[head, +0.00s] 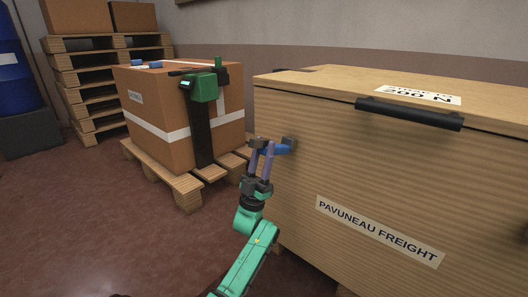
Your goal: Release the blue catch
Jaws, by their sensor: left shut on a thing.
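The blue catch (279,149) is on the front of the large wooden crate (345,150), near its left edge, beside a small dark fitting. My left gripper (264,147), with purple fingers on a green arm, is at the catch and shut on it. The fingers hide part of the catch, so I cannot tell its exact position. The crate's lid (330,82) lies flat on top, with a dark bar handle (410,114) at its front edge. My right gripper is not in view.
A strapped cardboard box (160,112) with a green tool (203,87) stands on a pallet (187,187) to the left. Stacked pallets (85,90) and a blue drum (15,75) stand behind it. The floor at lower left is clear.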

